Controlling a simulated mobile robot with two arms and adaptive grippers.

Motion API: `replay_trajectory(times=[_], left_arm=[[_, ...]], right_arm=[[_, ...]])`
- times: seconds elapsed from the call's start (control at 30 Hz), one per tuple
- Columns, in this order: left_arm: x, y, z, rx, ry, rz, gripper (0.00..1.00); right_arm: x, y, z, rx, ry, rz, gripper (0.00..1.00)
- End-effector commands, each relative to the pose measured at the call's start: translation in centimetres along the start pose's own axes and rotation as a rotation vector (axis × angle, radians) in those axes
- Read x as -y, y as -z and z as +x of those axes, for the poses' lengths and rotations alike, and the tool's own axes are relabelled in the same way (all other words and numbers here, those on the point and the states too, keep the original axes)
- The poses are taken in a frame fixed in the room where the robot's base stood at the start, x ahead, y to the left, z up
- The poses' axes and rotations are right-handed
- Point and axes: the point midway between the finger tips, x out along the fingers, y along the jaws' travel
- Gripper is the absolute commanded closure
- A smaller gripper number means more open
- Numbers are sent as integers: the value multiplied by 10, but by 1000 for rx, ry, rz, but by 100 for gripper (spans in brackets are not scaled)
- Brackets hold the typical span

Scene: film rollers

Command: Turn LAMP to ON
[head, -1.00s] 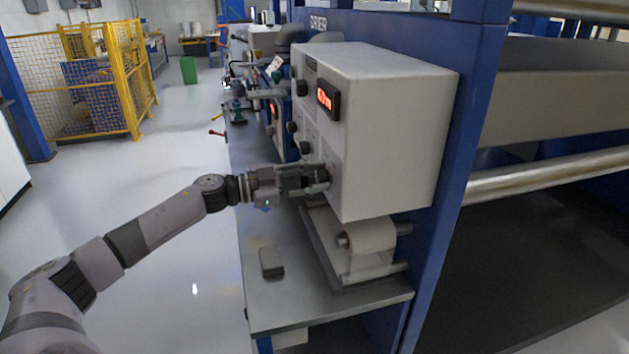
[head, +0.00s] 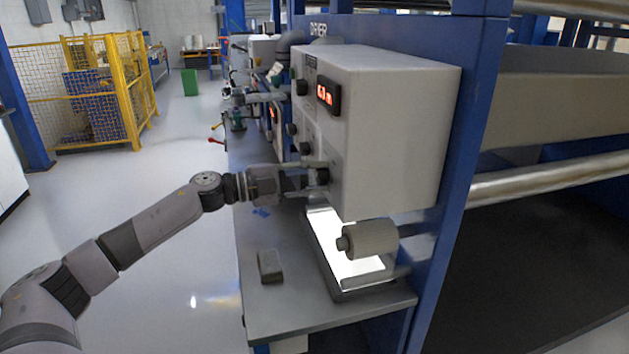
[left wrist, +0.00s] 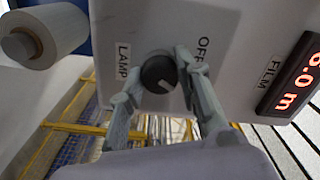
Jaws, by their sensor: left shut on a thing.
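The dark round lamp knob (left wrist: 157,72) with a pale pointer mark is on the panel of the white control box (head: 385,130). In the left wrist view, the LAMP label (left wrist: 123,61) is left of the knob and the OFF label (left wrist: 202,55) is right of it. I see no ON label. My left gripper (head: 318,177) is shut on the knob, a finger on each side. Below the box, the light panel (head: 333,238) glows bright white under the film roll (head: 372,239). My right gripper is out of view.
A red display (head: 327,95) and several other knobs are on the box above my gripper. A small dark block (head: 270,266) lies on the grey bench (head: 275,312). A blue frame post (head: 455,170) stands at the right.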

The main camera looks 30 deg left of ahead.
Motion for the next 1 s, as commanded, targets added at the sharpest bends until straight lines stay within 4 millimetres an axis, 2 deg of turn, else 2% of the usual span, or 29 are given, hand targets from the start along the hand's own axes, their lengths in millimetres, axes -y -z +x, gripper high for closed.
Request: replay_trajectory(times=[0.5,0.53,0.8,1.0], left_arm=[[0,0,0,-1,-2,22,97],[0,0,0,-1,-2,22,68],[0,0,0,-1,-1,20,50],[0,0,0,0,-1,19,49]], right_arm=[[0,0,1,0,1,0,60],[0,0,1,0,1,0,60],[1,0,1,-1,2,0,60],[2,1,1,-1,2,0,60]])
